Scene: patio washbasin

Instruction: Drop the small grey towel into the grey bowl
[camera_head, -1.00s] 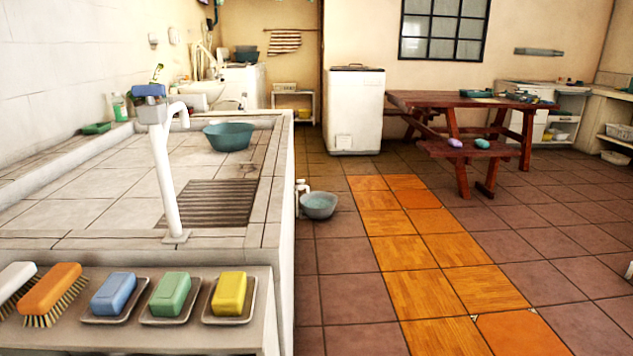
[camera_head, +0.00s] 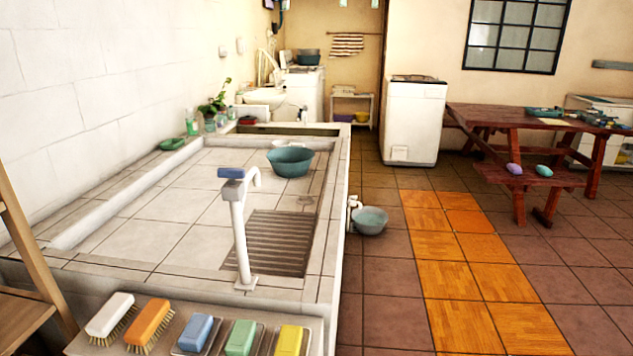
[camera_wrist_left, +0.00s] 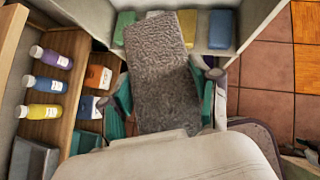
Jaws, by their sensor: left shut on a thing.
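The small grey towel (camera_wrist_left: 165,85) is in the left wrist view, a flat rough strip between the teal fingers of my left gripper (camera_wrist_left: 164,96). The gripper is shut on it. A grey bowl (camera_head: 370,222) sits on the floor tiles in the head view, just right of the washbasin's side wall, with something pale blue inside. The towel and this bowl are apart, in different views. Neither of my grippers shows in the head view.
The washbasin (camera_head: 180,240) holds a teal bowl (camera_head: 290,162) and a white tap (camera_head: 240,235). Brushes and soaps, including a yellow soap (camera_head: 291,340), line the near shelf. A wooden table (camera_head: 500,118) stands back right. The tiled floor between is clear.

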